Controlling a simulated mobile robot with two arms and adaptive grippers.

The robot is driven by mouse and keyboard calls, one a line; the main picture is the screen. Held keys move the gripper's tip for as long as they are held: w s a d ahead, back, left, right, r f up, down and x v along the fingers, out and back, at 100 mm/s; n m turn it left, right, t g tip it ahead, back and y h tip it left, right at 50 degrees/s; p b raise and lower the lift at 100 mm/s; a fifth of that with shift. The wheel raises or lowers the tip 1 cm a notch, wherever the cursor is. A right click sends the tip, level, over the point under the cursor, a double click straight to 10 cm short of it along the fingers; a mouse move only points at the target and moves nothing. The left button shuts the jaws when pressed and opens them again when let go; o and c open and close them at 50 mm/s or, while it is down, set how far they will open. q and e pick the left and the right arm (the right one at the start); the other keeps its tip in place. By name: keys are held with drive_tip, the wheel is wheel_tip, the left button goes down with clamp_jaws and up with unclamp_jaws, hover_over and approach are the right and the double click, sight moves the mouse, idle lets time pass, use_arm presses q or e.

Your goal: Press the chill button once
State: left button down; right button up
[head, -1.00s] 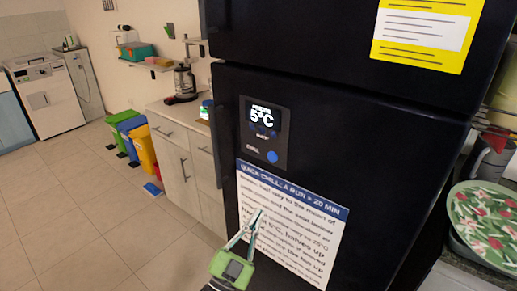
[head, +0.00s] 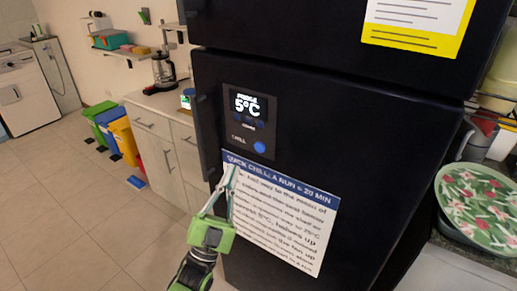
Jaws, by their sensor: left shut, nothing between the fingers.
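The round blue chill button (head: 259,147) sits at the lower right of the dark control panel (head: 249,118) on the black fridge (head: 370,150). The word CHILL shows to its left, and the display above reads 5°C. My left gripper (head: 231,169) is green with grey fingers. Its fingers are shut with nothing between them and point up. The tips show below and left of the button, over the top left edge of the white notice (head: 285,215). I cannot tell whether they touch the fridge. My right gripper is not in view.
A yellow notice (head: 415,42) is on the upper fridge door. A counter with a coffee maker (head: 163,72) and coloured bins (head: 122,140) stand to the left. A floral plate (head: 480,208) is at the right.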

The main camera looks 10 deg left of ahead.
sight(260, 147)
use_arm(q)
drive_tip(key=shift+w+d+b, duration=0.45)
drive_tip(key=shift+w+b, duration=0.1)
drive_tip(key=shift+w, duration=0.7)
drive_tip(key=shift+w+d+b, duration=0.5)
drive_tip(key=shift+w, duration=0.7)
drive_tip(key=shift+w+d+b, duration=0.45)
drive_tip(key=shift+w+b, duration=0.1)
drive_tip(key=shift+w, duration=0.7)
drive_tip(key=shift+w+d+b, duration=0.1)
drive_tip(key=shift+w+b, duration=0.2)
drive_tip(key=shift+w, duration=0.1)
drive_tip(key=shift+w+d, duration=0.15)
drive_tip(key=shift+w, duration=0.15)
drive_tip(key=shift+s, duration=0.15)
drive_tip(key=shift+s+a, duration=0.3)
drive_tip(key=shift+s, duration=0.3)
